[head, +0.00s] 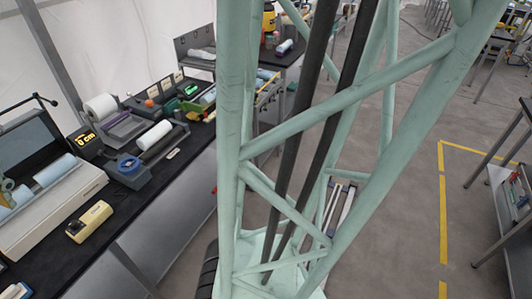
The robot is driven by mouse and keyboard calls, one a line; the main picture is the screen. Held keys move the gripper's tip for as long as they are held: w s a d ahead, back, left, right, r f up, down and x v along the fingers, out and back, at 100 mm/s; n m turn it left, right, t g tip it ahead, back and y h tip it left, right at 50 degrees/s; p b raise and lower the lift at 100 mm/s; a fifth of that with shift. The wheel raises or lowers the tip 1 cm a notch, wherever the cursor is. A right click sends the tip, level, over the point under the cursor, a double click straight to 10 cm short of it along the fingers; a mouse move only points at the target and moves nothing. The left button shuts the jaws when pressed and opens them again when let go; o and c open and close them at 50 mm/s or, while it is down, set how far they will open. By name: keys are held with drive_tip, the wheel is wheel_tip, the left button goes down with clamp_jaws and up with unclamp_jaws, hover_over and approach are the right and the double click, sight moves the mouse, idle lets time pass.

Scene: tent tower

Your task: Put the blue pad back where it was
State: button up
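I cannot pick out a blue pad for certain in the head view. Blue things do show: a dark device with a blue ring (130,165) on the left bench, pale blue rolls (55,171) in an open case, and a small blue-and-white item (285,46) on the far table. My gripper is not in view. The middle of the view is largely blocked, so things behind it are hidden.
A long black bench (130,210) on the left holds the open case (60,205), a yellow handheld device (90,222), a white roll (101,107) and a purple tray (124,129). Grey floor (400,240) with a yellow line (442,220) lies open at right. A shelved table (510,190) stands far right.

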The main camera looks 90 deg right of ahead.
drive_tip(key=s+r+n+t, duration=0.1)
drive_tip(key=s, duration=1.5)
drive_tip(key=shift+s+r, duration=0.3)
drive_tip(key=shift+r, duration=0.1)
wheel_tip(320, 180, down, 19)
drive_tip(key=b, duration=1.9)
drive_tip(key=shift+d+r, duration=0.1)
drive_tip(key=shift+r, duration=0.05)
